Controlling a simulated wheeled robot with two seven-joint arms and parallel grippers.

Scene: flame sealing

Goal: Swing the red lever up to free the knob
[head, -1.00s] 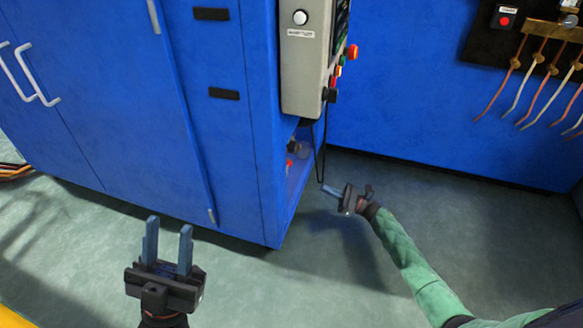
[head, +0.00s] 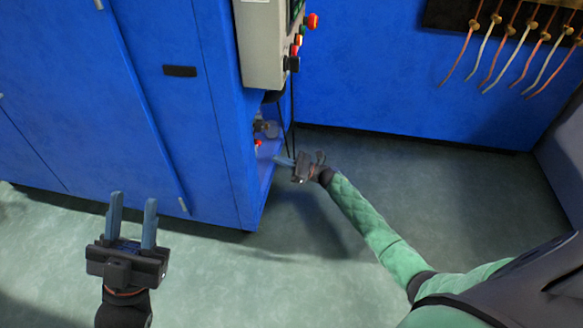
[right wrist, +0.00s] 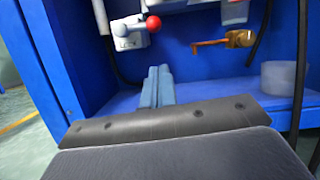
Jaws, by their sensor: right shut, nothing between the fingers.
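In the right wrist view, the red lever is a silver arm with a red ball tip (right wrist: 153,24), lying roughly level beside a pale labelled block (right wrist: 128,38). To its right is a brass-coloured handle (right wrist: 222,42); I cannot tell whether this is the knob. My right gripper (right wrist: 158,72) is shut and empty, its fingers below the red ball and apart from it in the picture. In the head view the red tip (head: 257,142) is small inside the cabinet recess, and my right gripper (head: 278,160) is just outside it. My left gripper (head: 132,202) is open and empty over the floor.
The blue cabinet (head: 190,130) stands around the recess, with a grey control box (head: 262,45) above. Dark cables (head: 293,115) hang near my right gripper. A translucent cylinder (right wrist: 283,78) stands on the recess shelf at right. The floor to the right is clear.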

